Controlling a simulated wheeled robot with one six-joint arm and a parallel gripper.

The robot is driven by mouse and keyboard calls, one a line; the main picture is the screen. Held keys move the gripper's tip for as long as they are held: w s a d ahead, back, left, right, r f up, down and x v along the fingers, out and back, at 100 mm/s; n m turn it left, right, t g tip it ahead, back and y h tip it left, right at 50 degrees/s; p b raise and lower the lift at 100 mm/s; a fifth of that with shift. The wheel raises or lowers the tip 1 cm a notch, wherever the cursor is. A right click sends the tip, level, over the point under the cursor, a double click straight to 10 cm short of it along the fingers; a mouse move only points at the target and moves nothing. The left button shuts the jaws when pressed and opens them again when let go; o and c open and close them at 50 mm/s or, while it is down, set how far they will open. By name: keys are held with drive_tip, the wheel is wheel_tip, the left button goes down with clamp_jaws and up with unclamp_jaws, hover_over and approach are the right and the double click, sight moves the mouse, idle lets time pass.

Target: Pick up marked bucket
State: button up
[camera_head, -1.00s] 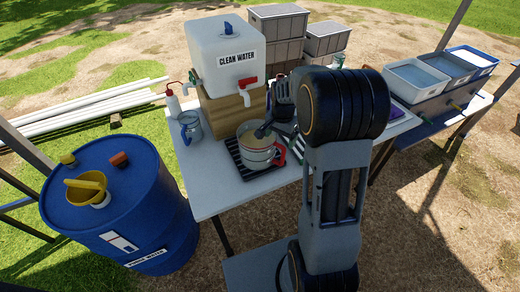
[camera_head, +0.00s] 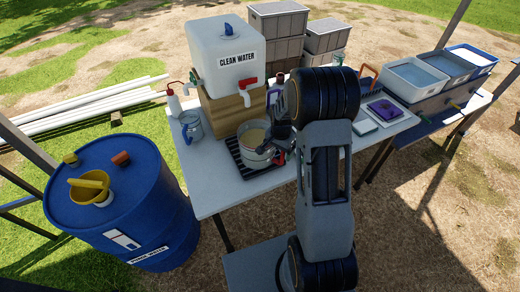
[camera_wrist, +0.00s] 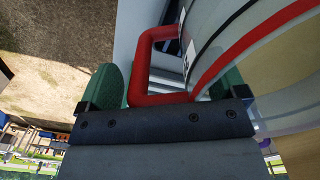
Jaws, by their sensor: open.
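The marked bucket (camera_head: 253,157) is pale with a red band and stands upright on a black slatted rack, with tan contents. In the wrist view the bucket (camera_wrist: 240,45) fills the upper right, and its red side handle (camera_wrist: 148,60) faces me. My gripper (camera_head: 280,138) is at the bucket's right side, partly hiding the handle in the head view. In the wrist view my gripper (camera_wrist: 165,85) is open, with green fingertips on either side of the handle. I cannot tell whether either fingertip touches it.
The clean water tank (camera_head: 226,55) stands on a wooden block behind the bucket, its tap close by. A clear jug (camera_head: 191,126) stands to the left on the white table (camera_head: 220,190). A blue barrel (camera_head: 160,215) is at the front left. Water trays (camera_head: 415,78) stand right.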

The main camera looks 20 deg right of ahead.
drive_tip(key=c, duration=1.5)
drive_tip(key=shift+c, duration=0.4)
drive_tip(key=shift+r, duration=0.15)
